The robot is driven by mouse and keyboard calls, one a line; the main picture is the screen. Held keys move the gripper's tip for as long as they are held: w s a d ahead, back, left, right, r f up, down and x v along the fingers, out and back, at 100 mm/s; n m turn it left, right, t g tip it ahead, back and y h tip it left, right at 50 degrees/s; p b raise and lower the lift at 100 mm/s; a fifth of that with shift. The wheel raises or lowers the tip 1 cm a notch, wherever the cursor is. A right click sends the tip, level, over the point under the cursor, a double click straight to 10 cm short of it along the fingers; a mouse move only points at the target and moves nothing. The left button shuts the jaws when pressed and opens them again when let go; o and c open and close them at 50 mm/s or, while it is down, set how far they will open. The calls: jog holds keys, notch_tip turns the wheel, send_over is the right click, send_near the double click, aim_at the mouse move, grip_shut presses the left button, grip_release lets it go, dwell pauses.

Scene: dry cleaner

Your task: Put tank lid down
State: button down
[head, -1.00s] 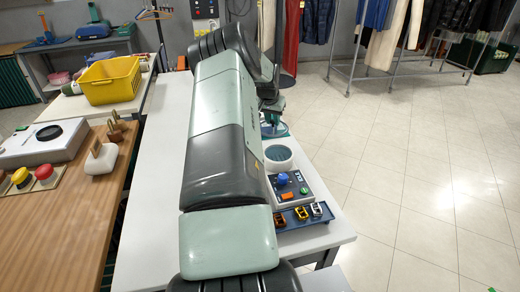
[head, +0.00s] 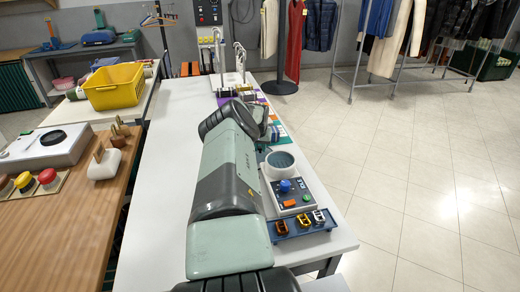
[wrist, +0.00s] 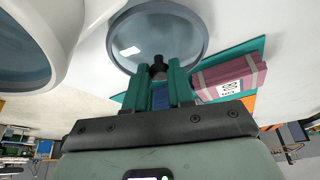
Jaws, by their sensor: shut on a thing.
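The tank lid (wrist: 190,25) is a round, glassy disc with a grey rim in the wrist view. My gripper (wrist: 160,73) has its green fingers shut on the lid's dark knob. The lid overlaps a teal mat; I cannot tell whether it touches the mat or the white table. The white tank (wrist: 62,20), with a round bluish top, stands left of the lid in the wrist view. In the head view the tank (head: 264,172) stands behind a control panel (head: 292,195). My arm hides most of the lid and fingers there.
A pink wrapped bundle (wrist: 225,78) with a tag lies on the teal mat (wrist: 256,45), close right of the lid. A blue tray (head: 303,229) with several small buckled items sits at the front right. The white table (head: 165,170) is clear left of my arm.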

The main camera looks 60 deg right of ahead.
jog(key=shift+f, duration=0.5)
jog(key=shift+f, duration=0.15)
jog(key=c, duration=1)
grip_release()
jog(key=shift+a+r, duration=0.15)
jog(key=shift+r, duration=0.6)
jog(key=v, duration=1)
jog(key=shift+s+a+r, duration=0.15)
jog(key=shift+a+r, duration=0.15)
